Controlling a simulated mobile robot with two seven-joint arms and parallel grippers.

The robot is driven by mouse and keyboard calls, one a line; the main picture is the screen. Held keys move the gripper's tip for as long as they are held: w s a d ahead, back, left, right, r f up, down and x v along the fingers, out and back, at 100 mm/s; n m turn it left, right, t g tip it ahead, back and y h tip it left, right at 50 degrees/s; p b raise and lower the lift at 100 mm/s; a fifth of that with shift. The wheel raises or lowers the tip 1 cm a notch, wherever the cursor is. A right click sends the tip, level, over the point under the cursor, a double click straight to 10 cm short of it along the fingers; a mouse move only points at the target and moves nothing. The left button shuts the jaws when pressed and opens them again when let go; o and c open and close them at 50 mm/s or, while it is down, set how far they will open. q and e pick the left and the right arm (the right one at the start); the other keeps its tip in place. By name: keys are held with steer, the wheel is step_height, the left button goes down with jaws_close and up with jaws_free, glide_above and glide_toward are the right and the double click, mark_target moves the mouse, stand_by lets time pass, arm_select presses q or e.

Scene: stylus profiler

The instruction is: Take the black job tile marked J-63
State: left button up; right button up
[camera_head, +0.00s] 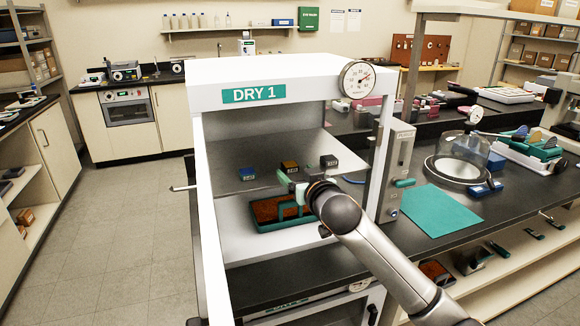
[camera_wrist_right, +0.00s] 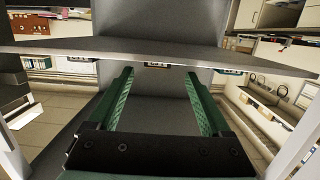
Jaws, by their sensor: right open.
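A small black block (camera_head: 329,161) sits at the right end of a row on the shelf inside the white DRY 1 cabinet (camera_head: 330,95). No J-63 mark is readable on it. A blue block (camera_head: 247,173) and a dark block with an orange-yellow top (camera_head: 289,166) stand to its left. My right gripper (camera_head: 290,183) reaches inside the cabinet, in front of the row and apart from the black block. In the right wrist view its green fingers (camera_wrist_right: 160,75) are spread with nothing between them. My left gripper is out of view.
A teal-edged tray with a brown inside (camera_head: 262,225) lies below my right gripper. A shelf edge (camera_wrist_right: 200,58) with small unreadable labels crosses above the fingers in the wrist view. A round gauge (camera_head: 357,79) sits on the cabinet's top corner. A glass dome (camera_head: 459,157) stands on the right bench.

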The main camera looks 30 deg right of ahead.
mark_target(291, 166)
steer(key=x, duration=0.3)
steer(key=shift+w+d+r+p, duration=0.1)
steer(key=shift+w+d+p, duration=0.05)
steer(key=shift+d+p, duration=0.15)
steer(key=shift+w+f, duration=0.2)
steer(key=shift+w, duration=0.45)
steer(key=shift+d, duration=0.1)
jaws_close()
